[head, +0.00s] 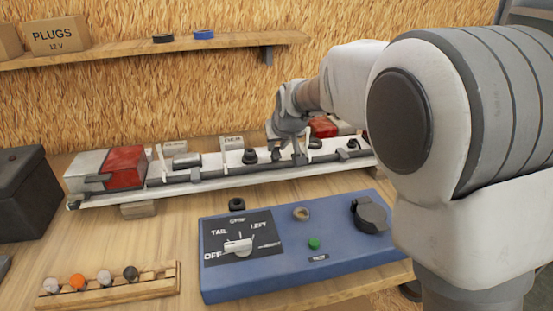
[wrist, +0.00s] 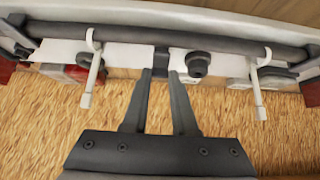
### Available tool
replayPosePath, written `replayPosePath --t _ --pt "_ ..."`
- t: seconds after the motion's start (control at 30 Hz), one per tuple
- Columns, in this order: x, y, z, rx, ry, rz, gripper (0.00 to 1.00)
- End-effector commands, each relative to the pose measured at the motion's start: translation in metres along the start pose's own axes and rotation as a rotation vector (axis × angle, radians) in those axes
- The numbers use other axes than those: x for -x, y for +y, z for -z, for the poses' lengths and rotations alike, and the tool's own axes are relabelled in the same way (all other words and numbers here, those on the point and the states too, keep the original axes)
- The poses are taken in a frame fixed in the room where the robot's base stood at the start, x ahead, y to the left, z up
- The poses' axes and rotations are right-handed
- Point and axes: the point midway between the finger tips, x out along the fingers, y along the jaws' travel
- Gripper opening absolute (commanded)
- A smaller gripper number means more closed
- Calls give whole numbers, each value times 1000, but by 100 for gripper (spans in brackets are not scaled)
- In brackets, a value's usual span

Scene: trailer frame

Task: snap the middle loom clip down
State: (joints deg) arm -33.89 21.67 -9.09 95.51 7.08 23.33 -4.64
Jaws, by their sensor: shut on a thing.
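A long dark loom (head: 215,183) runs along a white rail on the bench. Upright white clips stand along it: a left one (head: 160,164), a middle one (head: 241,148) and a right one (head: 308,141). In the wrist view, the middle clip (wrist: 259,84) is right of my fingers and the right clip (wrist: 93,75) is left of them, both levers raised. My gripper (head: 287,153) is between these two clips, touching neither. In the wrist view, its fingertips (wrist: 160,74) sit close together beside the loom.
A black round fitting (wrist: 197,65) is close beside my right fingertip in the wrist view. Red-and-white lamps (head: 126,168) stand at the rail's ends. A blue switch box (head: 215,285) and a wooden peg rack (head: 110,289) stand in front. A shelf (head: 110,57) is behind.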

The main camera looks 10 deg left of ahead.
Motion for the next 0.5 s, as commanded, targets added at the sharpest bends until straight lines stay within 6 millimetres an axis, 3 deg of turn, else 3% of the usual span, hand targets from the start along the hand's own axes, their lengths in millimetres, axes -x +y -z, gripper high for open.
replayPosePath --t 0.03,0.5 --pt "-6 0 -9 0 31 1 0" --pt "1 0 -26 -1 296 1 0"
